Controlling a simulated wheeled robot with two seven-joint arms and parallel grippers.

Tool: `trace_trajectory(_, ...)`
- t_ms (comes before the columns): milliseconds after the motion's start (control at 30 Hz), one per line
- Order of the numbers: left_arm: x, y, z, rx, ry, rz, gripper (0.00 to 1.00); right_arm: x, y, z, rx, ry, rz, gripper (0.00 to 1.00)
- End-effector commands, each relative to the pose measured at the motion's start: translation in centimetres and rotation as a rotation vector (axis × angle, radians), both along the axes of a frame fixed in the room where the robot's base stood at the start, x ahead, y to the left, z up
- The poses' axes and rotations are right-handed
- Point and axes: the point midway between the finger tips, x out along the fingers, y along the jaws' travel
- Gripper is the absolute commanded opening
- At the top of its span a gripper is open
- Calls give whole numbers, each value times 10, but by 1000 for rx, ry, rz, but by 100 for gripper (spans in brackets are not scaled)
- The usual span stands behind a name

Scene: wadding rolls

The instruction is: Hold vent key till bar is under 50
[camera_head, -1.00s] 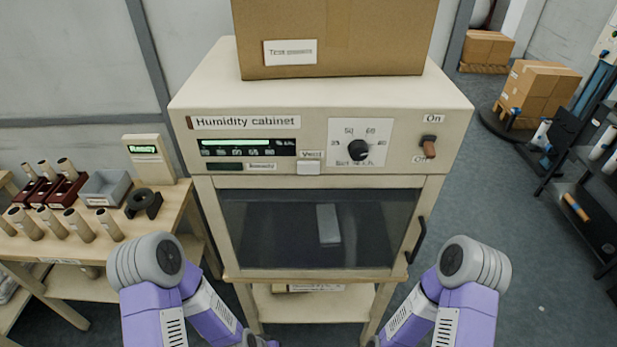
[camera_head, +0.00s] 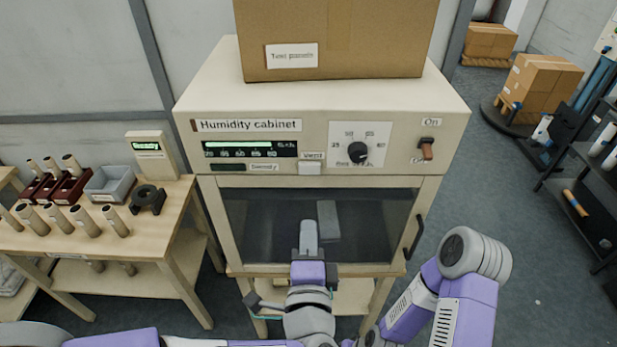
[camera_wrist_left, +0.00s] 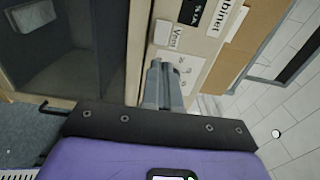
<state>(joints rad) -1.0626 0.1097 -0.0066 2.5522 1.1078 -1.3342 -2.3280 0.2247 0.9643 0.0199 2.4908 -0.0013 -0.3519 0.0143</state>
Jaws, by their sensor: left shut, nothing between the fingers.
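The humidity cabinet (camera_head: 330,105) stands ahead, with a lit green bar (camera_head: 240,153) on its dark display. The bar stretches across most of its scale; the small numbers are too blurred to read surely. The pale vent key (camera_head: 310,168) sits below the display, under its Vent label, and also shows in the left wrist view (camera_wrist_left: 162,32). My left gripper (camera_head: 308,224) is shut and empty, in front of the window and below the vent key in the picture. In the left wrist view its closed fingers (camera_wrist_left: 158,66) point towards the panel, apart from the key.
A round dial (camera_head: 358,152) and a brown On/Off switch (camera_head: 426,148) are right of the key. A cardboard box (camera_head: 345,35) sits on top. The door handle (camera_head: 414,238) projects at right. A side table (camera_head: 150,235) with rolls stands left. My right arm is at lower right.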

Motion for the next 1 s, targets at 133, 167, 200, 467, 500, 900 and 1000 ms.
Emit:
trace_trajectory(133,-4,1,4,20,-8,5,0,0,0,0,0,0,0,43)
trace_trajectory(167,-3,1,4,20,-7,5,0,0,0,0,0,0,0,43)
trace_trajectory(200,-3,1,4,20,-7,5,0,0,0,0,0,0,0,43)
trace_trajectory(467,-1,1,4,19,-6,5,0,0,0,3,0,0,0,43)
trace_trajectory(500,1,1,5,20,-6,6,0,0,0,6,0,0,0,43)
trace_trajectory(900,54,2,4,20,-4,10,0,0,0,40,0,0,0,43)
trace_trajectory(1000,77,2,2,18,-6,9,0,0,0,35,0,0,0,43)
